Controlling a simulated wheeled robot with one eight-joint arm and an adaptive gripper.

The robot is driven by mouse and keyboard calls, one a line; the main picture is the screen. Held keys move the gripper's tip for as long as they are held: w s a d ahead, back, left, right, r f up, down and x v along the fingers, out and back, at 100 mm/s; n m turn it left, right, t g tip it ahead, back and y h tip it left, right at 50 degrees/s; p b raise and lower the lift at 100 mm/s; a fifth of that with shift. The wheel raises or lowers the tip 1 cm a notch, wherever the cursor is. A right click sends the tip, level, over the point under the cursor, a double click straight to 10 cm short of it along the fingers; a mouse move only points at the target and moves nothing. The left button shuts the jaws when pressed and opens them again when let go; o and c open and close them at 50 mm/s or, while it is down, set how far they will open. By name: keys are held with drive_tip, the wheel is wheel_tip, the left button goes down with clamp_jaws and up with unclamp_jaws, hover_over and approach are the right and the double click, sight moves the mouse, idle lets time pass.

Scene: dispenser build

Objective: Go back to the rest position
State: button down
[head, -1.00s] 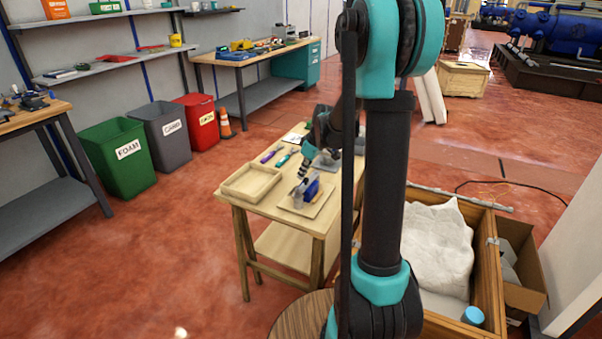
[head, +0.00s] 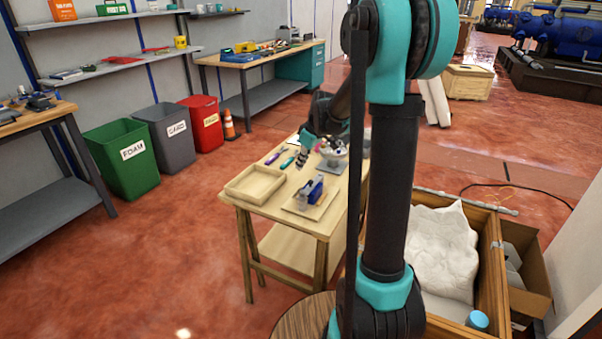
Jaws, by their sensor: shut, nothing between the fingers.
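My gripper (head: 301,160) is above the small wooden table (head: 262,207), over its middle and behind the blue dispenser in the head view. Its fingers are shut and hold nothing. The blue and grey dispenser (head: 310,190) stands on a light board (head: 325,203) near the table's front right corner, apart from my gripper. My arm hides part of the table's right side.
An empty shallow wooden tray (head: 255,194) lies at the table's front left. Purple (head: 276,155) and teal (head: 288,162) tools lie behind it. A grey dish (head: 335,152) holds small items. A wooden crate (head: 490,262) with white packing stands right. Open floor lies left.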

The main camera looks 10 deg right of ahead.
drive_tip(key=w+v, duration=0.1)
drive_tip(key=v, duration=0.5)
drive_tip(key=s+d+f+m+h, duration=0.1)
drive_tip(key=s+f+m, duration=0.2)
drive_tip(key=s, duration=0.6)
drive_tip(key=s+d+f+m+t+h, duration=0.1)
drive_tip(key=s+f+m, duration=0.2)
drive_tip(key=s, duration=0.7)
drive_tip(key=s+d+f+m+h, duration=0.1)
drive_tip(key=s+f+m, duration=0.2)
drive_tip(key=s+f, duration=0.4)
drive_tip(key=s, duration=0.3)
drive_tip(key=shift+d+m+t, duration=0.25)
drive_tip(key=shift+m+t, duration=0.05)
